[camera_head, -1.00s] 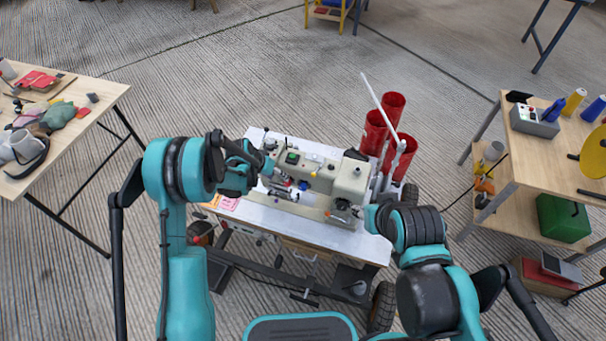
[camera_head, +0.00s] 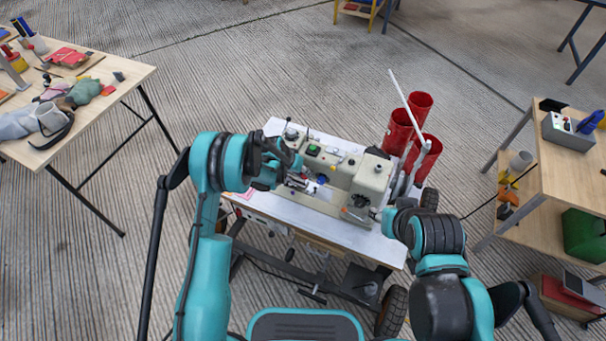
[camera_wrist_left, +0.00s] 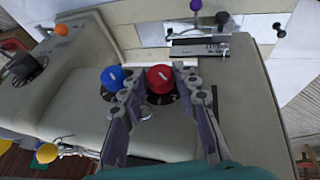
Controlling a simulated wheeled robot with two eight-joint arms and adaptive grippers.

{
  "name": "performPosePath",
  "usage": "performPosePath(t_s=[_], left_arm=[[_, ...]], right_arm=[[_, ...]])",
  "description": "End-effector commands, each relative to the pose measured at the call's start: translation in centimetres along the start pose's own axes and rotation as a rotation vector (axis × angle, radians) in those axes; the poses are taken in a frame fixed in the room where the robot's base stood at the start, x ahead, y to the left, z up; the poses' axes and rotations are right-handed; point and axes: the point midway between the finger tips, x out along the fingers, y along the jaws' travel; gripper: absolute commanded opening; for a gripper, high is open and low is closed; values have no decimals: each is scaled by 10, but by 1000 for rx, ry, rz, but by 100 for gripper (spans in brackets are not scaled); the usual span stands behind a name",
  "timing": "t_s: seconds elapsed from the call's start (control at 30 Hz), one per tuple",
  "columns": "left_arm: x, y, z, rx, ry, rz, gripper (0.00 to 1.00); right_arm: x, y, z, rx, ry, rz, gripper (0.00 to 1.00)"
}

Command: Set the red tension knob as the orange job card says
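The cream sewing machine (camera_head: 345,183) stands on a white-topped table. In the left wrist view the red tension knob (camera_wrist_left: 160,78), with a white mark on top, sits beside a blue knob (camera_wrist_left: 112,77). My left gripper (camera_wrist_left: 161,88) is open, its fingers on either side of the red knob, with small gaps visible. One finger lies between the red and blue knobs. In the head view my left gripper (camera_head: 293,164) is over the machine's left part. My right gripper (camera_head: 384,217) is by the machine's right end, its fingers not clear. No orange card is readable; a pink sliver (camera_head: 246,194) shows behind my left arm.
Red cylinders (camera_head: 420,106) and a white rod stand behind the machine's right end. An orange knob (camera_wrist_left: 61,29), a yellow knob (camera_wrist_left: 47,153) and a purple knob (camera_wrist_left: 195,5) are near the left gripper. Wooden tables stand left (camera_head: 128,73) and right (camera_head: 560,170).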

Motion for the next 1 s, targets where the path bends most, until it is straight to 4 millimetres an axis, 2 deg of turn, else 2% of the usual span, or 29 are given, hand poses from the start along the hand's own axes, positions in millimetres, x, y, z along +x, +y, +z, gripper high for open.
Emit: performPosePath(t_s=[0.03, 0.07, 0.1, 0.47, 1.0], left_arm=[[0, 0, 0, 0, 0, 0, 10], [0, 0, 0, 0, 0, 0, 3], [0, 0, 0, 0, 0, 0, 0], [0, 2, 0, 19, 0, -43, 0], [2, 9, 1, 162, 1, -382, 0]], right_arm=[[0, 0, 0, 0, 0, 0, 40], [0, 0, 0, 0, 0, 0, 40], [0, 0, 0, 0, 0, 0, 40], [0, 0, 0, 0, 0, 0, 40], [0, 0, 0, 0, 0, 0, 40]])
